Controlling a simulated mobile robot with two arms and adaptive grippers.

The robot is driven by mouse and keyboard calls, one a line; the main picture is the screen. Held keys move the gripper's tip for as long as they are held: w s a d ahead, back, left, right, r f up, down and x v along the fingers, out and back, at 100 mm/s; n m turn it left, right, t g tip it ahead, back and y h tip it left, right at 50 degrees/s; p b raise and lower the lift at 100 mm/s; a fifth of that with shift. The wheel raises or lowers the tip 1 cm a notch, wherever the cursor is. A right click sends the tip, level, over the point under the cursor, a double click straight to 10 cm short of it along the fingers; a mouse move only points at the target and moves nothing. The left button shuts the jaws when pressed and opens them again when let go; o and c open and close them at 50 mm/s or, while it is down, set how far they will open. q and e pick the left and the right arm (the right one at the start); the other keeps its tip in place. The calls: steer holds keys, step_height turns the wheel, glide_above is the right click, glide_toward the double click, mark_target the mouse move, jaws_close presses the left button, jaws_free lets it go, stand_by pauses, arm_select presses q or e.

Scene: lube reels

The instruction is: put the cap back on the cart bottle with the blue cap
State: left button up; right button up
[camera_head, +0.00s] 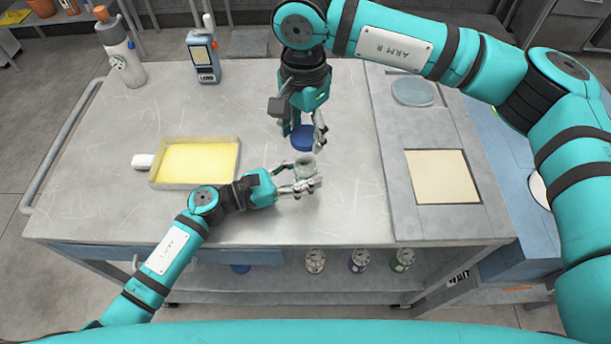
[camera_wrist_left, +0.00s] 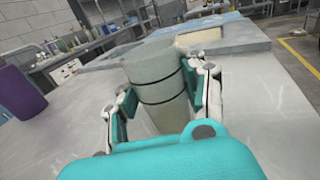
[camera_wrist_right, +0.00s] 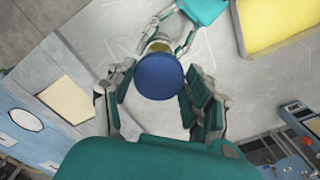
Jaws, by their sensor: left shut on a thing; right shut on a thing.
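A grey cylindrical bottle (camera_head: 305,168) is held by my left gripper (camera_head: 298,187) low over the front middle of the cart top. In the left wrist view the bottle (camera_wrist_left: 160,88) has dark bands and sits between the two fingers, nearly upright. The blue cap (camera_head: 303,139) is in my right gripper (camera_head: 304,130), above and behind the bottle. The right wrist view shows the cap (camera_wrist_right: 160,76) between the fingertips, covering part of the bottle below it. The head view shows cap and bottle apart; their exact height gap cannot be told.
A yellow-filled tray (camera_head: 197,139) lies left of my grippers. A raised grey section with a beige pad (camera_head: 442,176) is at right.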

arm_select(q)
jaws_close()
arm_select(e)
glide_above(304, 158)
steer(key=s, duration=0.2)
steer(key=shift+s+f, duration=0.15)
steer(key=shift+f, duration=2.35)
steer(key=shift+f, duration=0.9)
steer(key=shift+f, duration=0.55)
